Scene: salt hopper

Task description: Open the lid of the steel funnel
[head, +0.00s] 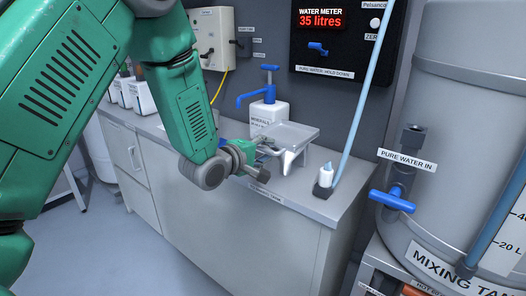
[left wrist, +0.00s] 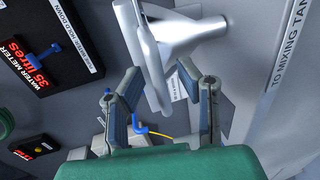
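The steel funnel (head: 291,134) stands on the grey counter, with a flat, shallow top and a pale lower part. In the left wrist view its shiny body (left wrist: 182,38) is at the top, with a broad curved plate (left wrist: 148,55) reaching down toward my fingers. I cannot tell whether that plate is the lid. My left gripper (head: 256,161) is at the funnel's near left side. In the left wrist view my left gripper (left wrist: 166,96) has its fingers spread, with the plate's lower end in line with the gap; contact is unclear. My right gripper is not in view.
The mixing tank (head: 470,130) with a blue valve handle (head: 392,200) fills the right. Floor space is clear in front.

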